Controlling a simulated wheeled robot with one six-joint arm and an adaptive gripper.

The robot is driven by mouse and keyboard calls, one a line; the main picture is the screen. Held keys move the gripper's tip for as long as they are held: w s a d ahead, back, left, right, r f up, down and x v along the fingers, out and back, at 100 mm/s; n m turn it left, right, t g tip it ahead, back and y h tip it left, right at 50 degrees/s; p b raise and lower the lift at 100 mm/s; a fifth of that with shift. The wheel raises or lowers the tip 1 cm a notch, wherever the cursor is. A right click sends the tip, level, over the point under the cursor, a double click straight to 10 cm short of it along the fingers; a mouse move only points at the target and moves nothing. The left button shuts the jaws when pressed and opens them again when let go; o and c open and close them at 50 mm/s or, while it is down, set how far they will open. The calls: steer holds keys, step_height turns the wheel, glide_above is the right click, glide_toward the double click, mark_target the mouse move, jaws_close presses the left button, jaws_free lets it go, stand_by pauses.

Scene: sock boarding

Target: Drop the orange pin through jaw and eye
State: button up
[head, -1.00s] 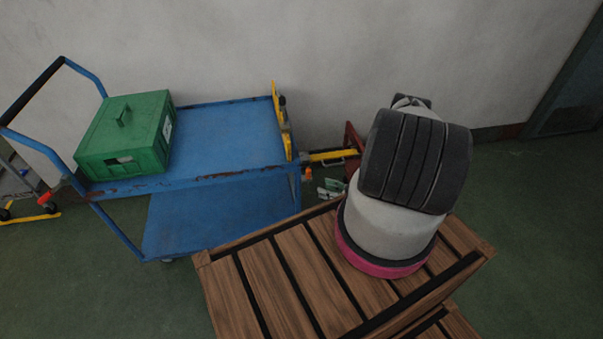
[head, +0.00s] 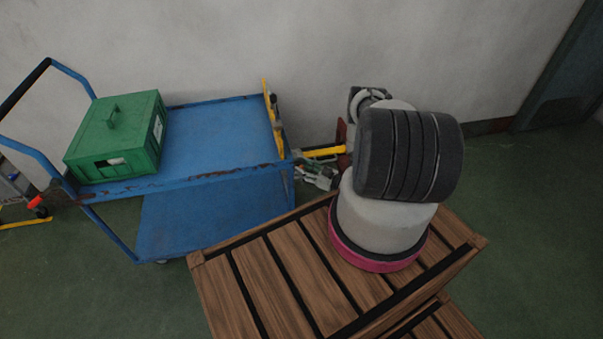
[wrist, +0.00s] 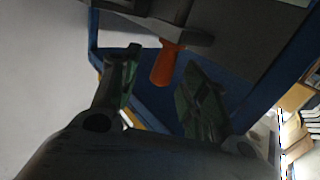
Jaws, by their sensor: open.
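In the wrist view an orange pin handle (wrist: 165,62) shows beside dark grey metal parts (wrist: 190,33). It lies just beyond and between the two fingers of my gripper (wrist: 163,88), which is open with nothing between its pads. I cannot tell whether the pin's shaft passes through anything. In the head view my gripper (head: 318,174) is low beside the trolley's right end, below a yellow bar (head: 323,152). The pin is not distinguishable there. Jaw and eye cannot be clearly told apart in either view.
A blue trolley (head: 215,135) carries a green box (head: 118,138) and has a yellow upright (head: 273,118) at its right end. A slatted wooden surface (head: 260,285) is in front. A grey wall (head: 230,45) stands close behind. Another cart shows at far left.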

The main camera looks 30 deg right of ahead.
jaws_close()
steer(key=shift+r, duration=0.1)
